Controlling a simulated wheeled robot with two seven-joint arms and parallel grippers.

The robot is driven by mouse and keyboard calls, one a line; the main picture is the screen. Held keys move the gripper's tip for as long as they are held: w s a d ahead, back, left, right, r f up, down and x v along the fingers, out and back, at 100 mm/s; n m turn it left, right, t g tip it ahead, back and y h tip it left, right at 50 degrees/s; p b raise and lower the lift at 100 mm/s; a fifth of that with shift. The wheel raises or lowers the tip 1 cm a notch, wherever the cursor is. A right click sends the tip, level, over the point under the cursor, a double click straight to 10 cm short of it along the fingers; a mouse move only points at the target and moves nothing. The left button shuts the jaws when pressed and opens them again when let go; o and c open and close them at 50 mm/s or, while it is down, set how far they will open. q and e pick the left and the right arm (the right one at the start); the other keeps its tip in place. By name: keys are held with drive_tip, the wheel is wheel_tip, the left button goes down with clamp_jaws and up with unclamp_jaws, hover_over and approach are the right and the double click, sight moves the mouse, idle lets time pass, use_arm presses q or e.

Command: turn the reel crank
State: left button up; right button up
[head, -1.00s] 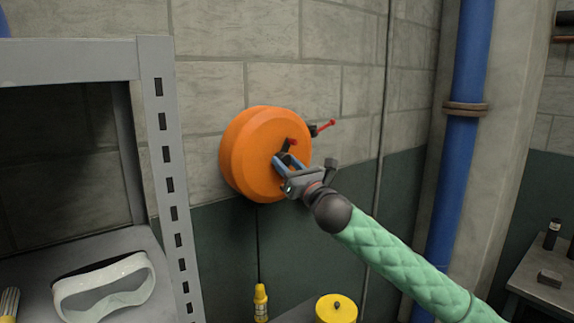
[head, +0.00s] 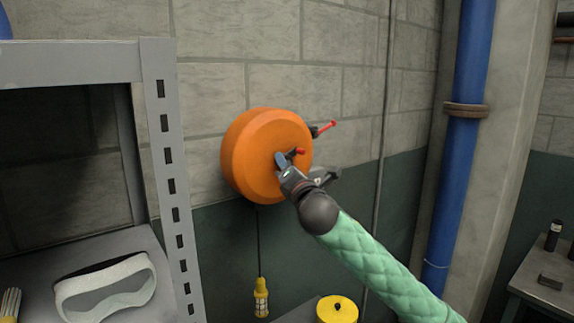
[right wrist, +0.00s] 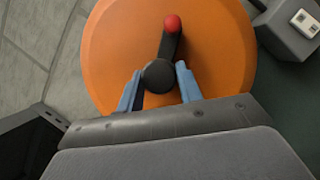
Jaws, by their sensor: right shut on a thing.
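The orange reel (head: 255,150) is mounted on the wall in the middle of the head view. Its crank has a dark arm and a red knob (head: 299,151); in the right wrist view the arm (right wrist: 170,42) points up from a round dark hub, with the red knob (right wrist: 173,24) at its end. My right gripper (head: 281,161) is at the front of the reel. Its blue fingers (right wrist: 158,84) are shut on the crank hub (right wrist: 159,76), one finger on each side. My left gripper is not in view.
A red-tipped lever (head: 325,128) sticks out by the reel's right side. A yellow lamp (head: 261,298) hangs below on a cord. A grey shelf (head: 75,62) with goggles (head: 105,290) stands left, a blue pipe (head: 458,150) right. A yellow canister (head: 337,309) is at the bottom.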

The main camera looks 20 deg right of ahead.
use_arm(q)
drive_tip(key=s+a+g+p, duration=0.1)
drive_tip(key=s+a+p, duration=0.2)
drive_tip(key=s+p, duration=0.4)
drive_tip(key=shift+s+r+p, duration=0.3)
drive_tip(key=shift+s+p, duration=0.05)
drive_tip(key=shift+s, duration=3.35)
use_arm(e)
drive_tip(key=shift+a+r+m+g+h, duration=0.1)
drive_tip(key=shift+m+g+h, duration=0.2)
drive_tip(key=shift+m+g, duration=1.5)
drive_tip(key=shift+d+r+m+h, duration=0.15)
drive_tip(key=shift+m+h, duration=0.15)
drive_tip(key=shift+m, duration=3.25)
drive_tip(key=shift+a+r+m+g+h, duration=0.25)
drive_tip(key=shift+m+g, duration=0.65)
drive_tip(key=shift+m, duration=1.75)
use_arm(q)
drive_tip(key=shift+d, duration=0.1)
use_arm(e)
drive_tip(key=shift+d+f, duration=0.1)
drive_tip(key=shift+f, duration=0.1)
drive_tip(key=o, duration=1)
